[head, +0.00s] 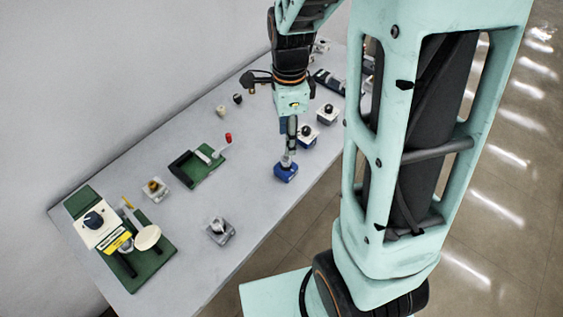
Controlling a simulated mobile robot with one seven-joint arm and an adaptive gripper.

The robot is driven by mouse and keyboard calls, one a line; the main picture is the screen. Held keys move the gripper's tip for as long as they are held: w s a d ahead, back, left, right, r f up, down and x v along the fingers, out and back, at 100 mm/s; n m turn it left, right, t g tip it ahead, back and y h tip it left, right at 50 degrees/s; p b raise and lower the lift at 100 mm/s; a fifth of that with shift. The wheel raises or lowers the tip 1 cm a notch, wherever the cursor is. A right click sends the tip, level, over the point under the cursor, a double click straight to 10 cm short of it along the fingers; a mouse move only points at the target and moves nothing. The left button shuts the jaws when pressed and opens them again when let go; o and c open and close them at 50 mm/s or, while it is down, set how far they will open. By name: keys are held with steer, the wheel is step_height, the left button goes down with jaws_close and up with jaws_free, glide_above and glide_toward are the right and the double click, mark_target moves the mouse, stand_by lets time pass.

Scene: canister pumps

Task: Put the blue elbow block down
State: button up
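The blue elbow block (286,174) is in the head view, near the middle of the grey table (255,205). It is upright, with a lighter grey part on top. My gripper (289,158) points down right over it, and its fingertips meet the block's top part. The fingers are seen nearly edge-on, so the gap between them and any grasp are unclear. I cannot tell whether the block's underside touches the table.
Pale blocks with dark knobs (327,114) (305,137) stand behind to the right. A clear-grey block (219,230) is at front left. A green tray (198,166) and a green board with a pump (148,268) lie left.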

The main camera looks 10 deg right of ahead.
mark_target(286, 158)
step_height(286, 158, down, 4)
steer(key=shift+r, duration=0.1)
steer(key=shift+s+a+f, duration=0.1)
steer(key=shift+f, duration=1.3)
steer(key=shift+s+a+f, duration=0.1)
steer(key=shift+f, duration=1.25)
steer(key=shift+w, duration=0.1)
jaws_close()
